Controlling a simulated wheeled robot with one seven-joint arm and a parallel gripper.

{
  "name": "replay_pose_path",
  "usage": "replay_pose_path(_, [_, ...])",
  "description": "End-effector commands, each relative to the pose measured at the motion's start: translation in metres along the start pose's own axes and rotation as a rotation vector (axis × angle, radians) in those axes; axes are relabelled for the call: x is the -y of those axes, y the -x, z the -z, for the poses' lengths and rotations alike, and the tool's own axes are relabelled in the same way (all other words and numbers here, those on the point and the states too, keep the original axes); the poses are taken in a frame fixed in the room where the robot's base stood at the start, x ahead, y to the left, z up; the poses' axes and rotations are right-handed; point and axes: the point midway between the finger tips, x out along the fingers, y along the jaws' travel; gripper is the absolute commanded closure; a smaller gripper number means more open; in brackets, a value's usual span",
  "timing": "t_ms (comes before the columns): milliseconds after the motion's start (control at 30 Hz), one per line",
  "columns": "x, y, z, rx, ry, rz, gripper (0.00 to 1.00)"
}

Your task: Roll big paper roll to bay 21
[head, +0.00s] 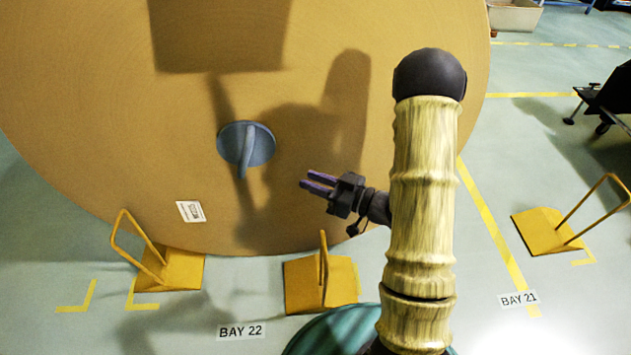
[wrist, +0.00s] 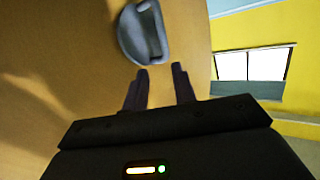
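The big paper roll (head: 310,215) is a huge brown kraft disc seen end-on, standing on the floor in front of me, above the BAY 22 label (head: 241,332). A grey-blue round plug with a handle (head: 231,148) sits at its centre; the plug also shows in the wrist view (wrist: 134,42). My gripper (head: 316,183) is open and empty, to the right of and below the plug, its fingers pointing left. In the wrist view the two fingertips (wrist: 160,72) stand apart just below the plug. The BAY 21 label (head: 518,299) lies on the floor to the right.
Yellow wedge chocks with loop handles stand at the roll's lower left (head: 172,268) and lower right (head: 300,285). Another yellow chock (head: 550,230) stands in the right bay. A yellow floor line (head: 492,222) divides the bays. Dark equipment (head: 608,95) is at the far right.

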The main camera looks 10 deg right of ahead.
Motion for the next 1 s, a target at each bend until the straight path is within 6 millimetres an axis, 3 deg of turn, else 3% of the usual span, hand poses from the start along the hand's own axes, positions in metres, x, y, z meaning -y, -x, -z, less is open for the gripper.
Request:
replay_pose_path(733, [0.0, 0.002, 0.0, 0.0, -0.001, 0.001, 0.73])
replay_pose_path(1000, [-0.001, 0.032, 0.001, 0.0, -0.002, -0.005, 0.73])
